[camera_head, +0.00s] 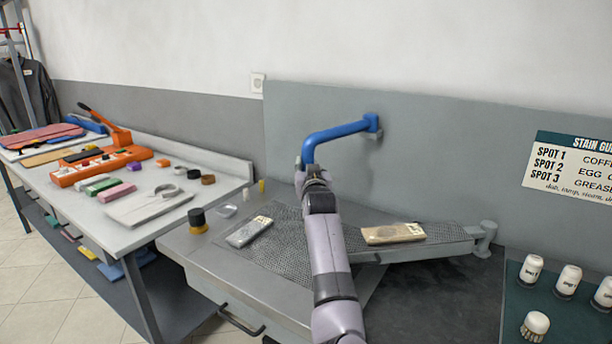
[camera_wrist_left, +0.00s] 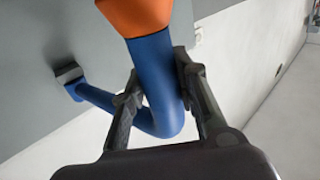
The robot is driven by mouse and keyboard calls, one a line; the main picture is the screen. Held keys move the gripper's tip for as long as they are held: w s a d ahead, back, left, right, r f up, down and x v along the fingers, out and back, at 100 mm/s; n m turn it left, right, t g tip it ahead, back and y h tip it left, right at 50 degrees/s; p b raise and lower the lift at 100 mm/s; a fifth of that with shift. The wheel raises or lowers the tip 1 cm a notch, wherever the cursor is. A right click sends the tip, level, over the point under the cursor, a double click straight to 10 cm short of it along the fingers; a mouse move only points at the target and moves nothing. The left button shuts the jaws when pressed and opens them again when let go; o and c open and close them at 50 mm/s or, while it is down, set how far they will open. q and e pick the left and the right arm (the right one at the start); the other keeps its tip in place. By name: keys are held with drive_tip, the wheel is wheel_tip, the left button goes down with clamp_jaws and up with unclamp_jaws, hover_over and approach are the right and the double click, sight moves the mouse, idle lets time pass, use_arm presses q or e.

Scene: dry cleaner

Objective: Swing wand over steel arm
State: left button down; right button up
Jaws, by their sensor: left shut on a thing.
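The wand is a bent blue tube (camera_head: 338,132) that reaches out from a bracket on the grey back panel. It also shows in the left wrist view (camera_wrist_left: 154,80), with an orange end piece (camera_wrist_left: 134,14). My left gripper (camera_head: 313,176) is shut on the tube near its free end; its fingers lie on both sides of the tube in the wrist view. The steel arm (camera_head: 450,232) is a narrow perforated board at right of my forearm, on a pivot post (camera_head: 487,238). A tan swatch (camera_head: 393,233) lies on it. The right gripper is out of view.
A perforated board (camera_head: 285,240) with a grey swatch (camera_head: 248,231) lies left of my forearm. A dark-capped amber jar (camera_head: 197,220) stands left of it. White bottles (camera_head: 568,281) and a brush (camera_head: 535,326) stand at right. A cluttered side table (camera_head: 215,180) is at left.

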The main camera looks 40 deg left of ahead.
use_arm(q)
drive_tip(key=shift+d+r, duration=0.25)
drive_tip(key=shift+d, duration=0.2)
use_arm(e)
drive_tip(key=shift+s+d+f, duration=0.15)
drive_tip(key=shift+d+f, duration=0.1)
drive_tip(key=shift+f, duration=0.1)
use_arm(q)
drive_tip(key=c, duration=1.7)
unclamp_jaws()
drive_tip(key=o, duration=0.4)
drive_tip(key=shift+w+d+f, duration=0.1)
drive_tip(key=shift+w, duration=0.15)
drive_tip(key=shift+o, duration=0.4)
drive_tip(key=shift+s, duration=0.1)
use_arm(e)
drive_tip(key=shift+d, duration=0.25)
use_arm(q)
drive_tip(key=shift+a, duration=0.2)
